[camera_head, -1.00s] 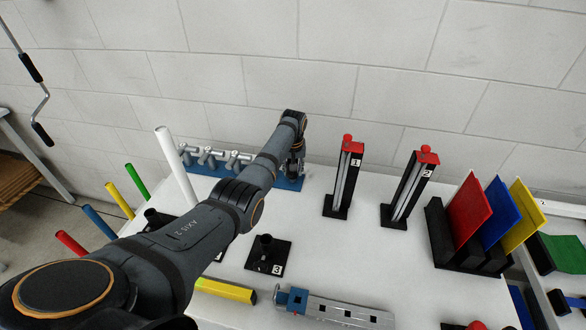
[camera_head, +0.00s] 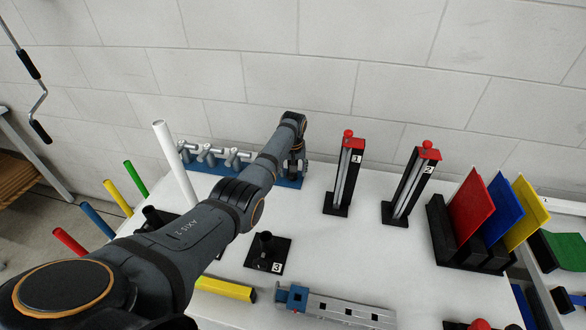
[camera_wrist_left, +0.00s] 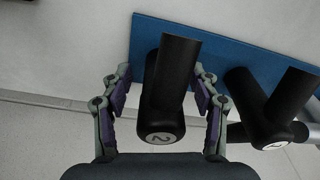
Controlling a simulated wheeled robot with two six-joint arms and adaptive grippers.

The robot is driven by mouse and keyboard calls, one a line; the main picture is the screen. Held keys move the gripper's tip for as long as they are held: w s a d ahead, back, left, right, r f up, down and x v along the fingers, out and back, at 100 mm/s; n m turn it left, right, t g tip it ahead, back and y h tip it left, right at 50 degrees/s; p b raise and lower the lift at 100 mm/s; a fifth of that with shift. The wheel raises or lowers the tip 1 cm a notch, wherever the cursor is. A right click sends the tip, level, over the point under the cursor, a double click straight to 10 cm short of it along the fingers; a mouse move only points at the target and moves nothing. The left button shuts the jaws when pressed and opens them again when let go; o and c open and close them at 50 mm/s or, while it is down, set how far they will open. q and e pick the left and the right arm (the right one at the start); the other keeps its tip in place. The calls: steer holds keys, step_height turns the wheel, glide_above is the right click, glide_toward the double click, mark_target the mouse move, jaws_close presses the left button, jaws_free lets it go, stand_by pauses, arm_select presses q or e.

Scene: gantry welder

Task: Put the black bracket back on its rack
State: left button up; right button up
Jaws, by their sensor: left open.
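In the left wrist view a black bracket (camera_wrist_left: 170,80) with a round tag reading 2 stands against a blue rack (camera_wrist_left: 225,30). My left gripper (camera_wrist_left: 161,92) is open, one finger on each side of it, with a visible gap at least on the left. A second dark, forked bracket (camera_wrist_left: 270,110) is on the same rack to the right. In the head view the blue rack (camera_head: 229,173) lies at the back of the table with several grey pieces on it. My left gripper (camera_head: 297,168) is at the rack's right end, partly hidden by the arm. My right gripper is out of view.
Two black stands with red tops, 1 (camera_head: 344,175) and 2 (camera_head: 411,185), are right of my gripper. A black base marked 3 (camera_head: 268,251) is nearer. Coloured plates (camera_head: 470,208) stand at right. A metal bar (camera_head: 340,310) lies in front.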

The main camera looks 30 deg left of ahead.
arm_select(q)
steer(key=r, duration=0.4)
steer(key=s+r, duration=0.1)
steer(key=r, duration=0.3)
steer(key=d+r, duration=0.1)
steer(key=r, duration=0.3)
steer(key=shift+s, duration=0.3)
